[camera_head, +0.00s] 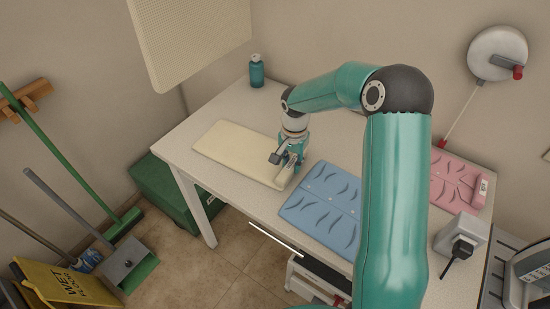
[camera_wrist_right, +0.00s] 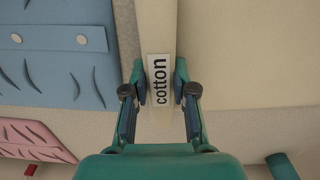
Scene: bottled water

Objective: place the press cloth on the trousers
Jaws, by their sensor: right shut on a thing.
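The cream cloth (camera_head: 232,150), which I take as the press cloth, lies flat on the left part of the table. A white label reading "cotton" (camera_wrist_right: 160,80) is on its edge strip. My right gripper (camera_head: 287,168) is at the cloth's right end, and in the wrist view its fingers (camera_wrist_right: 160,88) are shut on that strip, one on each side of the label. A blue folded garment (camera_head: 322,205) with dark crease marks and buttons lies apart to the right; I take it as the trousers. My left gripper is out of view.
A pink folded garment (camera_head: 455,180) lies further right, partly behind my arm. A teal bottle (camera_head: 256,72) stands at the back corner. A grey-white device (camera_head: 462,237) is at the right. A narrow bare strip of table (camera_head: 293,192) separates cloth and blue garment.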

